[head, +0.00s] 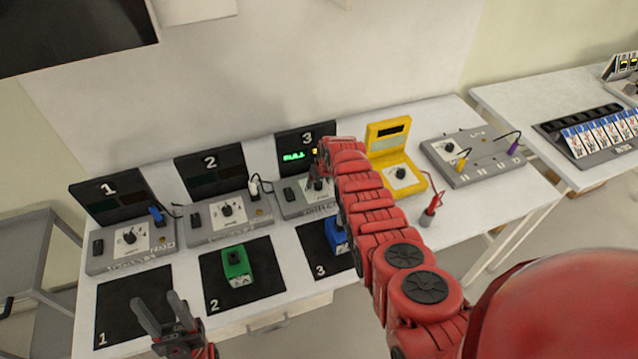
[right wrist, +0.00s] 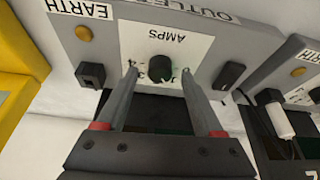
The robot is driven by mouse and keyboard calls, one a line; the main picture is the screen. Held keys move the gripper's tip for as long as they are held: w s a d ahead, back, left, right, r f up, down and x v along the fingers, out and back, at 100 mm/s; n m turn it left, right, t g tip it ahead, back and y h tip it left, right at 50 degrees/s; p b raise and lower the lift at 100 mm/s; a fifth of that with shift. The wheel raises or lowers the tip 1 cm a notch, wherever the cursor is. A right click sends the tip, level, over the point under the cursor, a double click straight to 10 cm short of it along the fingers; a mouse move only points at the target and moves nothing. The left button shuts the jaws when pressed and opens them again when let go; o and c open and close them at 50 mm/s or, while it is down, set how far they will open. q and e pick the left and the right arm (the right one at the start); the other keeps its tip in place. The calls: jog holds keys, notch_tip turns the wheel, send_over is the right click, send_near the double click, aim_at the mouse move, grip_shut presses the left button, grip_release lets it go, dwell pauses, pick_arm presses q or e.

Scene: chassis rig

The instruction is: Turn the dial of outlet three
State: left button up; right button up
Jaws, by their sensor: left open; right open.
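Outlet three is a grey box (head: 293,206) with a black panel marked 3 (head: 290,140) behind it, showing green "FULL" text. In the right wrist view its face (right wrist: 225,45) appears upside down, with a black dial (right wrist: 161,67) on a white AMPS plate. My right gripper (right wrist: 160,75) is open, its fingers on either side of the dial; I cannot tell whether they touch it. In the head view my right gripper (head: 316,184) reaches down over outlet three and hides most of the dial. My left gripper (head: 163,312) is open and empty near the front left table edge.
Outlet two (head: 232,226) and outlet one (head: 105,262) stand to the left. A green block (head: 236,262) and a partly hidden blue block (head: 335,236) sit on black mats in front. A yellow meter (head: 418,179) and red probe (head: 428,214) are to the right.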

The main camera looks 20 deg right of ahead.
jog(key=shift+w+f, duration=0.15)
jog(key=shift+f, duration=0.25)
grip_shut()
dwell(0.4)
